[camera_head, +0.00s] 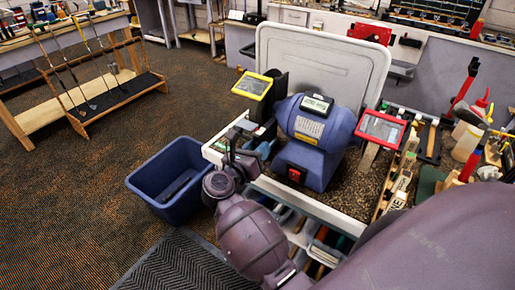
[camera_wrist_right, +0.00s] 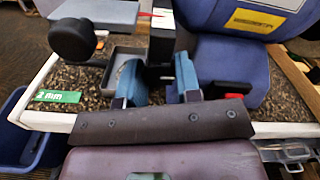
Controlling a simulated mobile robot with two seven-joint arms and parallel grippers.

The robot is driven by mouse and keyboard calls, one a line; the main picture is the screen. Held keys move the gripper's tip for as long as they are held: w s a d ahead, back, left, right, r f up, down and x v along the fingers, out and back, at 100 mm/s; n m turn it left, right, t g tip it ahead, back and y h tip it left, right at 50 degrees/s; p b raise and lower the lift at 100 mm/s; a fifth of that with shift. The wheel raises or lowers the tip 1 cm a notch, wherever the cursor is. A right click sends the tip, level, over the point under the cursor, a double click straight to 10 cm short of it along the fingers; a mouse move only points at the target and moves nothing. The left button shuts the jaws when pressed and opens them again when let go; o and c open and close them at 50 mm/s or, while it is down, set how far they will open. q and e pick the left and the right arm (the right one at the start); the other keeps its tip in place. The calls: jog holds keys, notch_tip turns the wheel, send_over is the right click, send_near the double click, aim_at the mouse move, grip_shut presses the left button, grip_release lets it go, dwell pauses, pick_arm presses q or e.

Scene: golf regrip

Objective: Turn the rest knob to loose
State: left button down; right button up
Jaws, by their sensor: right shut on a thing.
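The blue grinder (camera_head: 318,135) stands on the bench with a yellow-framed shield on its left and a red-framed one on its right. My right gripper (camera_head: 260,150) is at the grinder's left side, below the yellow-framed shield. In the right wrist view its two blue fingers (camera_wrist_right: 159,78) stand on either side of a small dark part at the tool rest, the rest knob (camera_wrist_right: 160,73), and are shut on it. The fingers hide most of the knob, so its turn cannot be read. My left gripper is not in view.
A black round piece on a stem (camera_wrist_right: 72,40) stands left of the fingers, close by. A green label (camera_wrist_right: 58,96) lies near the bench's white edge. A blue bin (camera_head: 172,190) stands on the floor. Tools and bottles crowd the bench right of the grinder.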

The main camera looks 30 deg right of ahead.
jog(key=o, duration=0.9)
